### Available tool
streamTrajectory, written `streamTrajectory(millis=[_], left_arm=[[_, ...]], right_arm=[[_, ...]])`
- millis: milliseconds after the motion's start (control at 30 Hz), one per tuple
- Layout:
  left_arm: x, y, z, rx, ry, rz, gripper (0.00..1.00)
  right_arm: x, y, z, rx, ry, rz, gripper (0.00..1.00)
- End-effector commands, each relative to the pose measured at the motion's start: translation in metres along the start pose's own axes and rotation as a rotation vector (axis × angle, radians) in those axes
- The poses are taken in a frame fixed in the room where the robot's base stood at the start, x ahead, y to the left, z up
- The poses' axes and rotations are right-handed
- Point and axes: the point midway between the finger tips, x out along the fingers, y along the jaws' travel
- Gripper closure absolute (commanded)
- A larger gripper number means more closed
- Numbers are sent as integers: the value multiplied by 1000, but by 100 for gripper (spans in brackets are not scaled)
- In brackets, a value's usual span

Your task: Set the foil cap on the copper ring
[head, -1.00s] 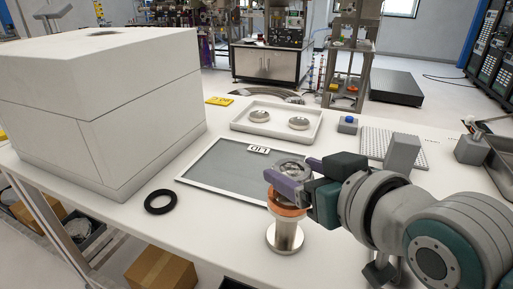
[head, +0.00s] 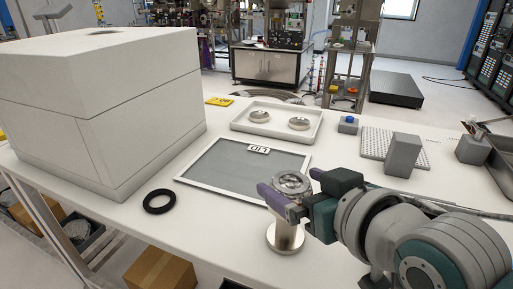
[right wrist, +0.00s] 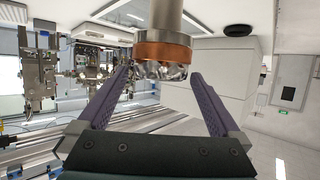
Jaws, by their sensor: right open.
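The foil cap (head: 291,182), silvery and crinkled, sits on top of the pedestal (head: 284,238). In the right wrist view the picture is upside down, and the foil cap (right wrist: 160,71) rests against the copper ring (right wrist: 163,50) around the pedestal's end. My right gripper (head: 290,184) is open, with one purple finger on each side of the cap. It also shows in the right wrist view (right wrist: 160,75), where the fingers stand clear of the cap. In the head view the near finger hides the copper ring. My left gripper is not in view.
A white tray (head: 276,134) with two metal domes stands behind. A large white box (head: 125,125) fills the left. Grey blocks (head: 402,155) stand at right.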

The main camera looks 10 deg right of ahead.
Motion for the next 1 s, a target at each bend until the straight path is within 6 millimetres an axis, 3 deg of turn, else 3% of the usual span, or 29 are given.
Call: streamTrajectory(millis=[267, 700, 1000], left_arm=[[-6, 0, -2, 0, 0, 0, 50], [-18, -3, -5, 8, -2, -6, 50], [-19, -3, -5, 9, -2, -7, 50]], right_arm=[[-7, 0, -8, 0, 0, 0, 0], [-98, 0, -7, 1, -3, -1, 0], [-124, 0, 0, -1, -45, 2, 0]])
